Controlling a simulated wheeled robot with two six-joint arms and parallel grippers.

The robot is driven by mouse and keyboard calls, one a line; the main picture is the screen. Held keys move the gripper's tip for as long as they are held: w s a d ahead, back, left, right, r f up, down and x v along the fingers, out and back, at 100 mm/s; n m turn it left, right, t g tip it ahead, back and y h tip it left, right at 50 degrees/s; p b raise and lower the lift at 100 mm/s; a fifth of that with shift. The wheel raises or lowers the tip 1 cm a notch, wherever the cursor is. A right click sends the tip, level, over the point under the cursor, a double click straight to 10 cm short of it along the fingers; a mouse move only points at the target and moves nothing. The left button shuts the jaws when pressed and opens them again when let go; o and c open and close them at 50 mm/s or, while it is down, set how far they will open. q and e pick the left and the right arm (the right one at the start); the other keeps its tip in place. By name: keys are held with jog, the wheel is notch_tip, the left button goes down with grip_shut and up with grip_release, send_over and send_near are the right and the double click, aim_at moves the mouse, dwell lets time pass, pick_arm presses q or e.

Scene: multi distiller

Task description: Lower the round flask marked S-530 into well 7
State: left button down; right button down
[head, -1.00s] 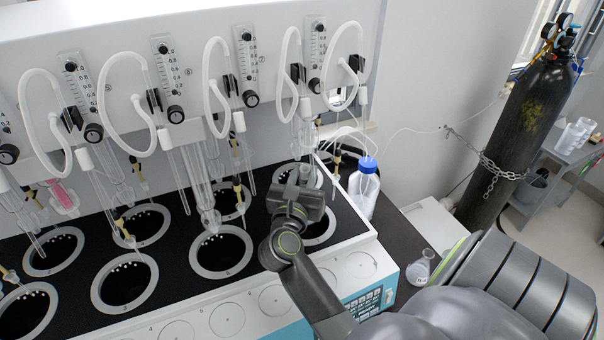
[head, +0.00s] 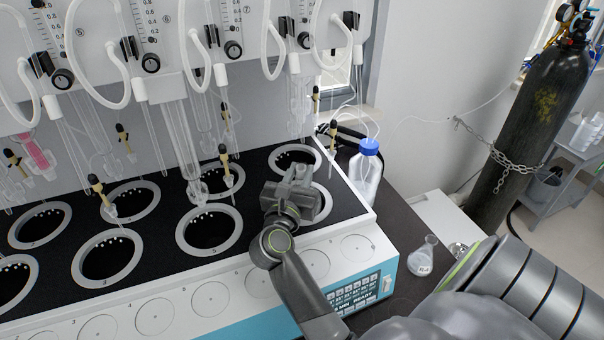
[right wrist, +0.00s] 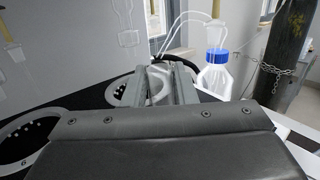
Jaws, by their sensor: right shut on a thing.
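My right gripper (head: 298,178) is above the right end of the black well deck (head: 265,215). In the right wrist view its fingers (right wrist: 162,76) are shut on a clear glass piece (right wrist: 158,88), seemingly the round flask; its marking cannot be read, and the gripper hides it in the head view. A rear right well (head: 296,157) lies just beyond the gripper. A front right well (head: 324,203) is partly hidden under it. I cannot read which is well 7. My left gripper is not in view.
Glass columns (head: 180,145) and white hoses hang over the wells. A blue-capped bottle (head: 366,178) stands right of the machine, close to my gripper. A small labelled flask (head: 423,256) stands on the dark bench. A chained gas cylinder (head: 530,125) is farther right.

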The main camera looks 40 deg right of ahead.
jog(key=shift+f, duration=0.15)
jog(key=shift+f+b, duration=0.2)
jog(key=shift+b, duration=0.15)
jog(key=shift+f, duration=0.2)
dwell(0.6)
jog(key=c, duration=1.1)
grip_release()
